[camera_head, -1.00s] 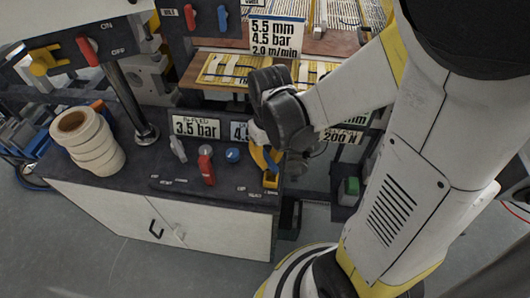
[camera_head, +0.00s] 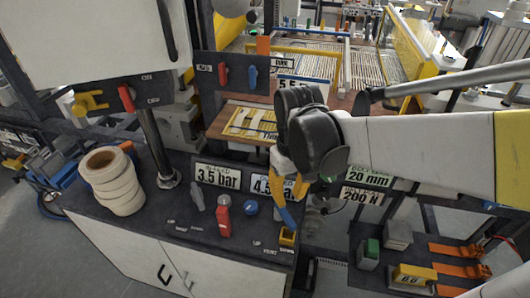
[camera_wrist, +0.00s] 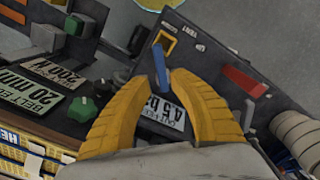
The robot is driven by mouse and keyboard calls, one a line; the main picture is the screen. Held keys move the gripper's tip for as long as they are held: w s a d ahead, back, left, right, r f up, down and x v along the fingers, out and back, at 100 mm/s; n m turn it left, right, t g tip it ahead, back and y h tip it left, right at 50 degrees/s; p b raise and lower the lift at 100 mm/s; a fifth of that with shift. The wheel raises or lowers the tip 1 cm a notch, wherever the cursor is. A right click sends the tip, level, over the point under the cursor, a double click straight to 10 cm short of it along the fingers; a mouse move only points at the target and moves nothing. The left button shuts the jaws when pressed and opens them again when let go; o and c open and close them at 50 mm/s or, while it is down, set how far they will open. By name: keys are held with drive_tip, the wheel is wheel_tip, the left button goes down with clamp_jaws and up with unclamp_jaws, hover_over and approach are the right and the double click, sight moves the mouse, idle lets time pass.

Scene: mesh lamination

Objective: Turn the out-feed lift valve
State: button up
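A blue lever (camera_head: 287,216) stands at the right end of the dark panel, beside the out-feed 4.5 bar display (camera_head: 268,187); I take it for the out-feed lift valve. The lever also shows in the wrist view (camera_wrist: 160,63), lying between the two yellow fingertips of my gripper (camera_wrist: 158,80). The fingers look open, with a narrow gap on either side of the lever; contact cannot be told. In the head view my gripper (camera_head: 291,178) is just above the lever and partly hides it and the display.
White rolls (camera_head: 112,182) are stacked at the left. A green-topped box (camera_head: 368,253) lies to the right.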

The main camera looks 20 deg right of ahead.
drive_tip(key=shift+r, duration=1.65)
